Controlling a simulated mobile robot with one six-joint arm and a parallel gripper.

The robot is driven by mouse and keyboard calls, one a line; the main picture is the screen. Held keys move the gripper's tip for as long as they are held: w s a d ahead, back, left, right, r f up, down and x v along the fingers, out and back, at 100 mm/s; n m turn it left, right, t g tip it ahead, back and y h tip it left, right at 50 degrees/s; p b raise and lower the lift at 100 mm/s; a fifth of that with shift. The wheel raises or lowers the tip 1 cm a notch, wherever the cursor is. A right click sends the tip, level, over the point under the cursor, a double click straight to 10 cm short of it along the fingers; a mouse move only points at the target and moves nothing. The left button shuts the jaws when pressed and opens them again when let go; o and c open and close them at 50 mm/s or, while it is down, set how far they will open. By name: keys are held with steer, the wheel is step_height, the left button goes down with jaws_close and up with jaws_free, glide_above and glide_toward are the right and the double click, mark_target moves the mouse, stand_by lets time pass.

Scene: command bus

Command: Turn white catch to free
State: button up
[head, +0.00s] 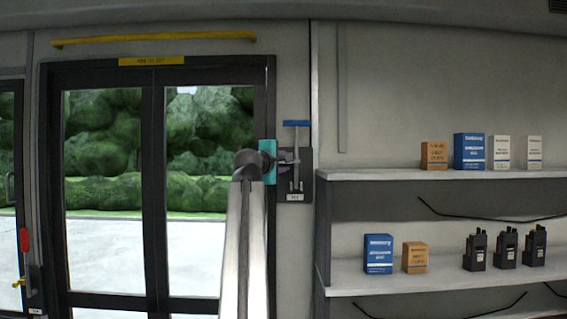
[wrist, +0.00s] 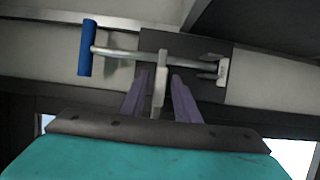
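The white catch (wrist: 159,88) is a small pale lever at the middle of a metal rod in the wrist view. It lies between the two fingers of my gripper (wrist: 160,90), with a narrow gap showing on each side. The fingers are apart and do not look closed on it. In the head view my teal gripper body (head: 268,160) is at the left side of the dark wall plate (head: 307,185). The catch is small there and partly hidden by my gripper. A blue T-handle (head: 296,123) tops the rod; it also shows in the wrist view (wrist: 85,48).
A glazed double door (head: 155,190) is left of the plate, with a yellow rail (head: 150,38) above. Shelves (head: 440,174) with boxes and radios (head: 505,248) stand close on the right. The wall above the handle is clear.

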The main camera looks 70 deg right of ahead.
jaws_close()
steer(key=shift+m, duration=0.4)
steer(key=shift+r+m+y+p, duration=0.1)
steer(key=shift+m+y+p, duration=0.2)
steer(key=shift+m+y, duration=0.65)
steer(key=m+t+y, duration=0.1)
steer(key=m, duration=0.3)
steer(key=m+t+y, duration=0.1)
steer(key=m, duration=0.2)
steer(key=shift+t+p, duration=0.35)
steer(key=shift+t, duration=0.05)
steer(key=m+t, duration=0.1)
steer(key=m, duration=0.1)
steer(key=m+t+y, duration=0.1)
steer(key=m, duration=0.1)
steer(key=shift+y, duration=0.25)
steer(key=shift+t, duration=0.3)
